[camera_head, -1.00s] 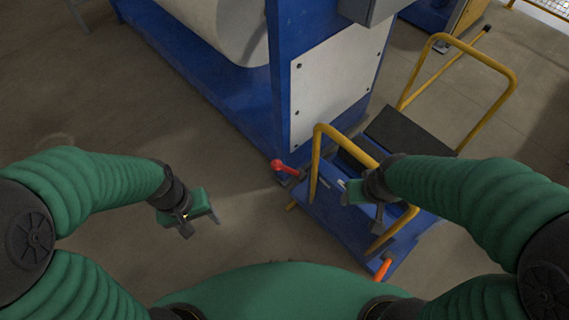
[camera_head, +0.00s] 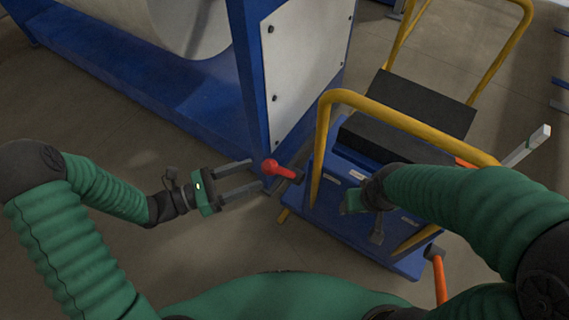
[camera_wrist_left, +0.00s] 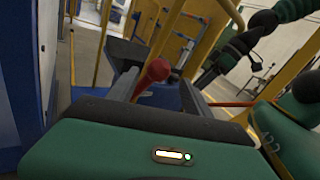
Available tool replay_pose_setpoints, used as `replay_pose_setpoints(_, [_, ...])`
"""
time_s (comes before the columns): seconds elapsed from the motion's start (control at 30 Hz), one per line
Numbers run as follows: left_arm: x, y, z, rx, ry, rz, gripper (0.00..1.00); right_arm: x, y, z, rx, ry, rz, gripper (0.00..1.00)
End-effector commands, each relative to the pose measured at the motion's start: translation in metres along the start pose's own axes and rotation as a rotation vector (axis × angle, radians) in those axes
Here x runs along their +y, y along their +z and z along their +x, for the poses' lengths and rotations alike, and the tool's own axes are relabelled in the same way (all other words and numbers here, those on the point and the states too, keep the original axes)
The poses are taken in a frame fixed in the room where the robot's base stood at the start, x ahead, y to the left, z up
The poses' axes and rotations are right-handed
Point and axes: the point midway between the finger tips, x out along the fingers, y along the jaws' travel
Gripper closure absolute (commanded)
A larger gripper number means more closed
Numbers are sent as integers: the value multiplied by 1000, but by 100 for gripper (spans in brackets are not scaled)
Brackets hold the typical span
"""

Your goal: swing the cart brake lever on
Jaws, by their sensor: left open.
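The blue cart (camera_head: 375,245) with yellow rails stands in front of me. A red-knobbed lever (camera_head: 270,167) sticks out from its left side, and an orange-handled lever (camera_head: 439,277) is at its right corner. My left gripper (camera_head: 257,175) is open, with its fingers pointing right and its tips close to the red knob. In the left wrist view the red knob (camera_wrist_left: 157,70) shows between the two fingers; I cannot tell if they touch it. My right gripper (camera_head: 368,216) is over the cart's front; its jaw opening is unclear.
A blue machine frame (camera_head: 250,85) with a pale panel and a large white roll (camera_head: 190,25) stands behind the lever. A yellow rail (camera_head: 400,118) arches over the cart. Open floor (camera_head: 120,250) lies at the left.

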Motion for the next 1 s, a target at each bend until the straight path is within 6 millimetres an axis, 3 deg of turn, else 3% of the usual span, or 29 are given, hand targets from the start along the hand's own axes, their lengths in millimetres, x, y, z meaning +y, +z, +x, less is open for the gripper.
replay_pose_setpoints(0.2, [-1, -4, 58, 2, -5, 3, 41, -1, 4, 18, 0, -1, -2, 41])
replay_pose_setpoints(0.4, [-2, -3, 95, 5, -3, 4, 41, 0, 6, 25, -1, 0, -1, 41])
replay_pose_setpoints(0.77, [0, -1, 101, 2, 0, 2, 41, 0, 6, 25, 0, 0, -1, 41])
replay_pose_setpoints(1.0, [-1, -1, 102, 3, 0, 2, 73, 0, 6, 25, 0, 0, -1, 41])
